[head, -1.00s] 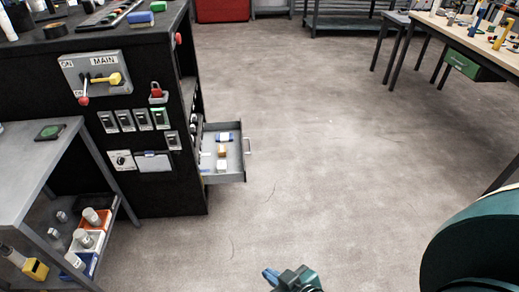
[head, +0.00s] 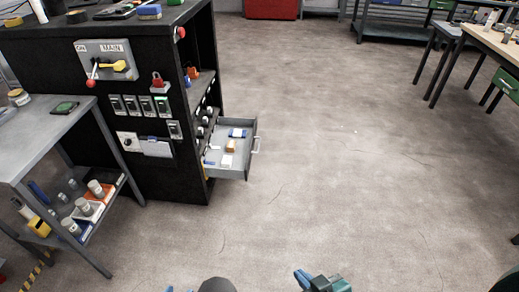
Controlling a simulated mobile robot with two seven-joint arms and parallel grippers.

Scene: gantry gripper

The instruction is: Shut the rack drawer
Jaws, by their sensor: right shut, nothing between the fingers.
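The rack drawer (head: 244,167) is a grey tray that stands pulled out from the right side of the black rack (head: 184,182). Its handle (head: 257,143) is on the outer right face. My left gripper is not clearly seen; only a small blue bit shows at the bottom edge.
A grey side table (head: 45,135) with a lower shelf of bins stands left of the rack. A workbench (head: 488,40) is at the upper right. The floor (head: 350,180) right of the drawer is clear.

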